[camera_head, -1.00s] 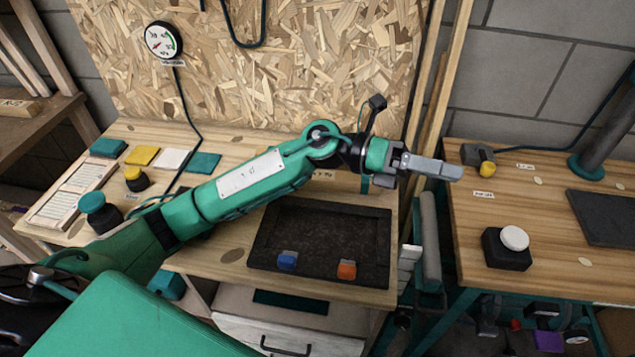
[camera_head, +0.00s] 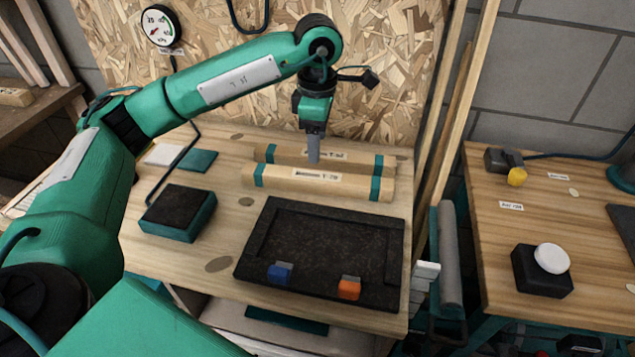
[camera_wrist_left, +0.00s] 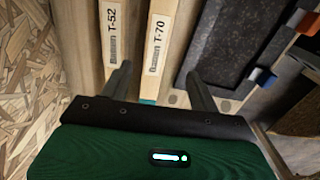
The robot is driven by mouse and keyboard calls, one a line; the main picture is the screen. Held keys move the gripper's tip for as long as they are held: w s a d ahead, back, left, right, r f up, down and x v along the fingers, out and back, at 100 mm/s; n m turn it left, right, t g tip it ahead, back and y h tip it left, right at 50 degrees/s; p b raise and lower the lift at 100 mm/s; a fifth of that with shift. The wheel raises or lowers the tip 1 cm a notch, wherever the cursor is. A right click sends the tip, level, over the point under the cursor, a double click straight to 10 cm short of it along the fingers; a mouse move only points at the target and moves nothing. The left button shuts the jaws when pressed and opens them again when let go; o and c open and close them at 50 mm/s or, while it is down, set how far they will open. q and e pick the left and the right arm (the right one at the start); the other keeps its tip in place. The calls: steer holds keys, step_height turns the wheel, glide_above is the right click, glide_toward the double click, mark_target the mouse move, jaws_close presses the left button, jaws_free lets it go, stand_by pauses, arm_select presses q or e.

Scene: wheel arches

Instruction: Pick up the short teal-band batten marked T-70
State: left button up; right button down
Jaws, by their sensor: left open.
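The T-70 batten (camera_head: 320,188) is a pale wooden bar with teal bands, lying left to right behind the dark tray. The similar T-52 batten (camera_head: 285,156) lies just behind it. My left gripper (camera_head: 313,158) points straight down over the battens, open and empty. In the left wrist view its fingers (camera_wrist_left: 158,78) stand apart, with the T-70 batten (camera_wrist_left: 155,50) running between them and the T-52 batten (camera_wrist_left: 110,40) to the left. I cannot tell the exact height of the fingertips. My right gripper is not in view.
A dark tray (camera_head: 243,262) with a blue and an orange clip lies in front. A teal block with a dark top (camera_head: 178,210) is at left. A chipboard wall (camera_head: 385,80) stands behind. A second bench (camera_head: 475,220) is at right, across a gap.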

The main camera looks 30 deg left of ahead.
arm_select(q)
glide_above(317, 175)
steer(key=f, duration=0.5)
steer(key=shift+s+d+f, duration=0.25)
steer(key=shift+s+f, duration=0.1)
steer(key=f, duration=0.5)
steer(key=shift+w+a+f, duration=0.1)
steer(key=shift+w+a, duration=0.15)
steer(key=c, duration=1.2)
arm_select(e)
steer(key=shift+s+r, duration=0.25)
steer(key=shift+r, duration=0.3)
arm_select(q)
steer(key=shift+r, duration=0.2)
